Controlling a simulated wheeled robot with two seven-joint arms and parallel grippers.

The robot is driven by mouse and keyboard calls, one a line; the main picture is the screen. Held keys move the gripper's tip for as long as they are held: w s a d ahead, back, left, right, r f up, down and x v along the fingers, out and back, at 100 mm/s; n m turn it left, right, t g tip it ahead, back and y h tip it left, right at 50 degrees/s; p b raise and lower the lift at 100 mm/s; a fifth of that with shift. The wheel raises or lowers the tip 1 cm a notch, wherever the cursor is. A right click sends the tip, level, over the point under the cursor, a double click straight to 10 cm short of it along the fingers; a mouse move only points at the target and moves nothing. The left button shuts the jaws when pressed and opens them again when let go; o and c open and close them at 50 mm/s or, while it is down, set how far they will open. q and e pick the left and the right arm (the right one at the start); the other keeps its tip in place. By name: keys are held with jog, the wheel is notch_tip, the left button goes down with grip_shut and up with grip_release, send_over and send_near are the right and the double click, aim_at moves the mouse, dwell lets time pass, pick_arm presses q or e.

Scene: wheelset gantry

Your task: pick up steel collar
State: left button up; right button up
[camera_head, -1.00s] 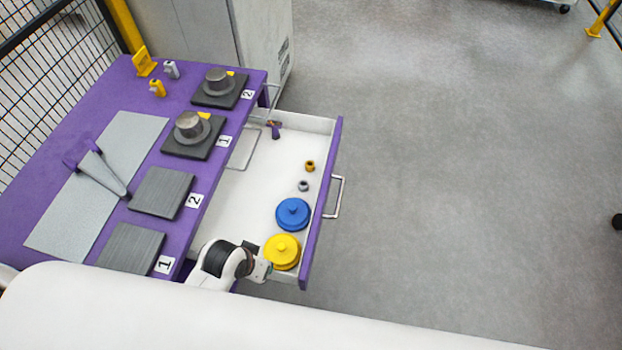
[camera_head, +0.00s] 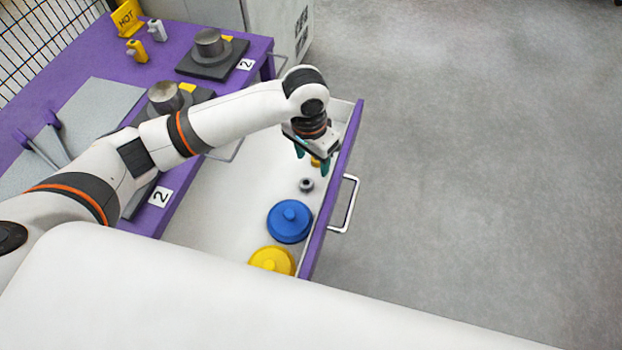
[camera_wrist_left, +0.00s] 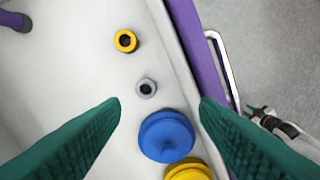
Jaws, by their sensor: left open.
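The steel collar (camera_head: 306,185) is a small grey ring lying on the white drawer floor, between the brass-yellow collar (camera_head: 315,161) and the blue lidded disc (camera_head: 289,221). In the left wrist view the steel collar (camera_wrist_left: 146,88) lies ahead of and between the fingertips, apart from both. My left gripper (camera_head: 311,164) is over the drawer, just beyond the steel collar, pointing down. Its green fingers (camera_wrist_left: 160,103) are wide apart with nothing between them. It partly hides the yellow collar in the head view.
The open drawer's purple front (camera_head: 335,190) and handle (camera_head: 347,204) stand close to the gripper's right. A yellow disc (camera_head: 273,261) lies near the blue one. The purple table (camera_head: 165,65) holds dark plates with metal cylinders. The drawer floor left of the collars is clear.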

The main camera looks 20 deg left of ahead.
pick_arm(q)
jog(key=w+a, duration=0.2)
jog(key=b, duration=0.1)
send_over(306, 183)
jog(key=shift+y, duration=0.3)
jog(key=f, duration=0.6)
jog(key=shift+w+d+f, duration=0.1)
jog(key=shift+w+f, duration=0.05)
jog(key=shift+w, duration=0.25)
jog(key=f, duration=0.4)
jog(key=shift+s+f, duration=0.15)
jog(key=shift+s, duration=0.2)
jog(key=shift+f, duration=0.5)
jog(key=c, duration=1.1)
